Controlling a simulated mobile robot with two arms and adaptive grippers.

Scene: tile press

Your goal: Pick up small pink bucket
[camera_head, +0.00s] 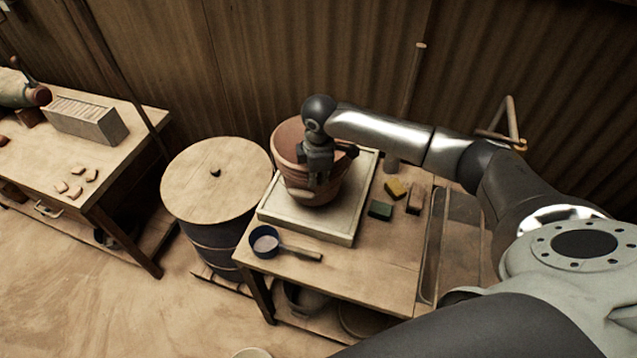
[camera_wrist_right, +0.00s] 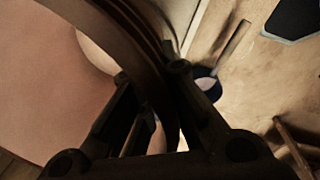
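The small pink bucket (camera_head: 287,143), reddish-pink with a wide banded rim, stands over a pale square tray (camera_head: 333,231) on the workbench. My right gripper (camera_head: 318,180) reaches down at the bucket's near side and covers part of it. In the right wrist view, the bucket's pink inside (camera_wrist_right: 45,90) fills the left. Its dark curved rim runs down between the two fingers of my right gripper (camera_wrist_right: 150,90). The fingers are drawn in with the wall between them, so the gripper looks shut on it; the contact is in shadow. My left gripper is not in view.
A dark scoop with a handle (camera_head: 265,243) lies in front of the tray. A green block (camera_head: 380,210), a yellow block (camera_head: 396,188) and a brown block (camera_head: 415,199) lie to its right. A lidded drum (camera_head: 215,190) stands left. A corrugated wall is behind.

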